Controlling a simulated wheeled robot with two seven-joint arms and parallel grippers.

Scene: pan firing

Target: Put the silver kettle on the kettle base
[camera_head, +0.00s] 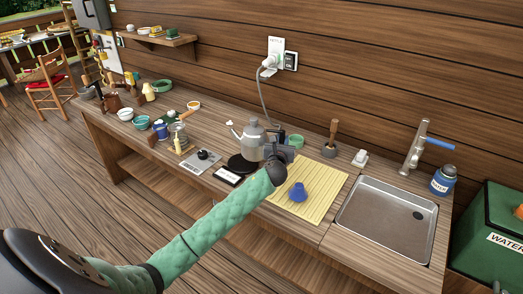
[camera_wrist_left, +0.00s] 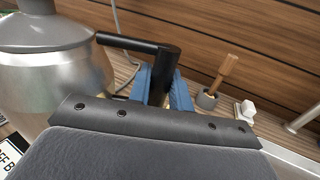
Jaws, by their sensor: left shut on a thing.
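The silver kettle (camera_head: 252,140) is over or on the dark round kettle base (camera_head: 240,164) on the counter, its spout pointing left. It looks upright; I cannot tell whether it fully rests on the base. My left gripper (camera_head: 277,152) is at the kettle's right side. In the left wrist view the kettle's silver body (camera_wrist_left: 50,82) fills the left, and the blue fingers of the left gripper (camera_wrist_left: 163,92) are shut on its black handle (camera_wrist_left: 140,43). My right gripper is not in view.
A yellow mat (camera_head: 318,193) with a blue object (camera_head: 298,192) lies to the right, before the sink (camera_head: 388,218). Cups and a small scale-like plate (camera_head: 201,159) stand to the left.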

